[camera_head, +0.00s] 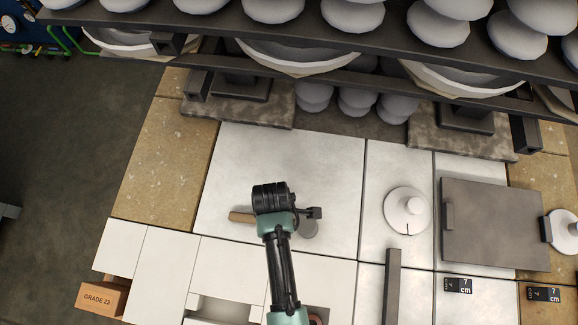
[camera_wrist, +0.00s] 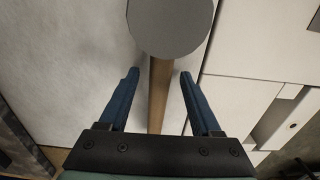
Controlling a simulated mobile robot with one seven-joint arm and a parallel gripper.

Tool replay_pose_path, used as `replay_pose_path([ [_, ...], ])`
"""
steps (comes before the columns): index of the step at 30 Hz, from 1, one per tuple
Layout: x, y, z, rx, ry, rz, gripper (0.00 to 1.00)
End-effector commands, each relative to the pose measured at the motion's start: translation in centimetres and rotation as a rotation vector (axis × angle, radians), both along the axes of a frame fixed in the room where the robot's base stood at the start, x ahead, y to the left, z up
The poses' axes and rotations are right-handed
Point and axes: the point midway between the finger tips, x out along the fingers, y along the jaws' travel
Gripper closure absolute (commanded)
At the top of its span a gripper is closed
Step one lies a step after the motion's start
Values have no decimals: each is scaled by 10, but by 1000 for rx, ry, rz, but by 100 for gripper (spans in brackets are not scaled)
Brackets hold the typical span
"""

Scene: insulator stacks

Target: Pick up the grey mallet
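The grey mallet lies on the white worktop (camera_head: 330,160). Its round grey head (camera_wrist: 170,25) is at the top of the wrist view, and its wooden handle (camera_wrist: 158,90) runs down between my fingers. In the head view, the brown handle end (camera_head: 241,217) shows left of my wrist and part of the grey head (camera_head: 308,229) shows to the right; my arm hides the middle. My gripper (camera_wrist: 158,75) is open, with one blue finger on each side of the handle and a gap on both sides. The fingers are mostly hidden in the head view.
A white disc-shaped insulator (camera_head: 407,211) and a grey square plate (camera_head: 495,225) with a handle are to the right. A dark bar (camera_head: 392,285) lies nearer. Racks of grey insulators (camera_head: 352,14) overhang the back. A GRADE 23 box (camera_head: 101,299) is front left.

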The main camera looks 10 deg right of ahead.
Motion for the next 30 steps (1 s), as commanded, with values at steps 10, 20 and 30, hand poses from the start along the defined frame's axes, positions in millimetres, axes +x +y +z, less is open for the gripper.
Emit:
replay_pose_path([
  [10,0,0,0,0,0,0,96],
  [20,1,0,1,-1,-2,0,100],
  [30,2,0,31,0,-7,1,100],
])
